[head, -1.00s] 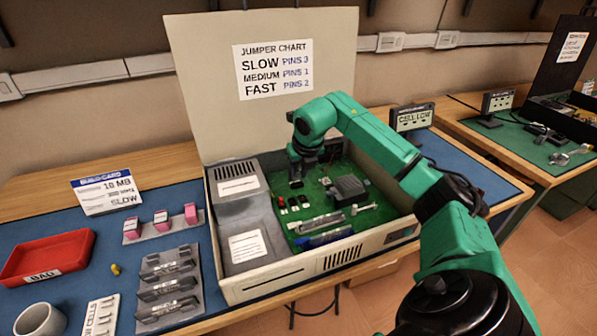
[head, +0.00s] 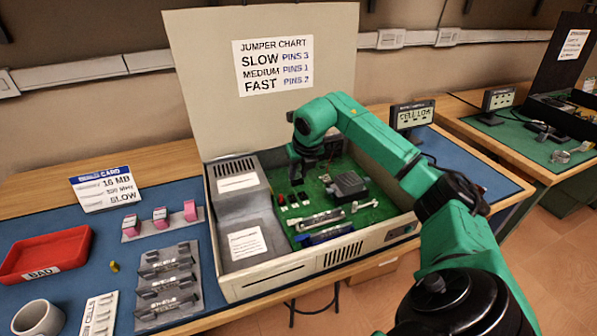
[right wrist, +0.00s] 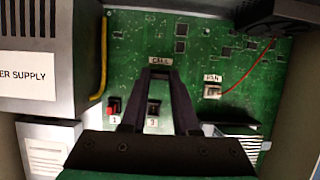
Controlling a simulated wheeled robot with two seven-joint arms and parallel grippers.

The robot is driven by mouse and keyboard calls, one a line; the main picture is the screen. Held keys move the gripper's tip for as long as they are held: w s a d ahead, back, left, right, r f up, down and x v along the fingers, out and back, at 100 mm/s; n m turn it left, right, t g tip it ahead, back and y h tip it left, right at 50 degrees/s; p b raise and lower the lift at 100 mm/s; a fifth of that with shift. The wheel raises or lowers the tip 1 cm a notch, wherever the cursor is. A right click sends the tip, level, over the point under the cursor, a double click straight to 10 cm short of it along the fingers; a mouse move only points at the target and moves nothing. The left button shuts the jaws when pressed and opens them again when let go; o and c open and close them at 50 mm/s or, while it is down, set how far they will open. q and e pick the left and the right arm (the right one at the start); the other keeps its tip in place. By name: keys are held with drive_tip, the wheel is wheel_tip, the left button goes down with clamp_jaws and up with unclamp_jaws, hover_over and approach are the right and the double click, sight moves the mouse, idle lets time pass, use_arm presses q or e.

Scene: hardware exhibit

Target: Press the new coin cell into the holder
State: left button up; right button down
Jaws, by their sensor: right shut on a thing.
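My right gripper (head: 297,181) reaches down into the open computer case (head: 285,284), at the back left of the green circuit board (head: 372,207). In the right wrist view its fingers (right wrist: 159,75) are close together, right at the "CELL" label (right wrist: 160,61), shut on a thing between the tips. That thing is too small and dark to make out; I take it to be the coin cell. The cell holder is hidden by the fingers, so I cannot tell whether the cell touches it. My left gripper is not in view.
Jumper pins with a red cap (right wrist: 114,107) and a "FAN" connector (right wrist: 212,90) sit close by. The power supply (right wrist: 50,50) walls the left side. A display (head: 412,115) seems to read "CELL LOW". A red "BAD" tray (head: 75,245) and a cell strip (head: 99,316) lie left.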

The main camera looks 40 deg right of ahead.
drive_tip(key=shift+f+b, duration=0.35)
drive_tip(key=shift+f, duration=0.15)
drive_tip(key=shift+s, duration=0.1)
drive_tip(key=c, duration=0.6)
unclamp_jaws()
drive_tip(key=shift+a+f, duration=0.1)
drive_tip(key=shift+a, duration=0.1)
drive_tip(key=shift+d, duration=0.1)
drive_tip(key=shift+f, duration=0.1)
drive_tip(key=shift+c, duration=0.9)
drive_tip(key=shift+o, duration=1.3)
drive_tip(key=shift+d+r+p, duration=0.1)
drive_tip(key=shift+r+p, duration=0.2)
drive_tip(key=shift+p, duration=0.05)
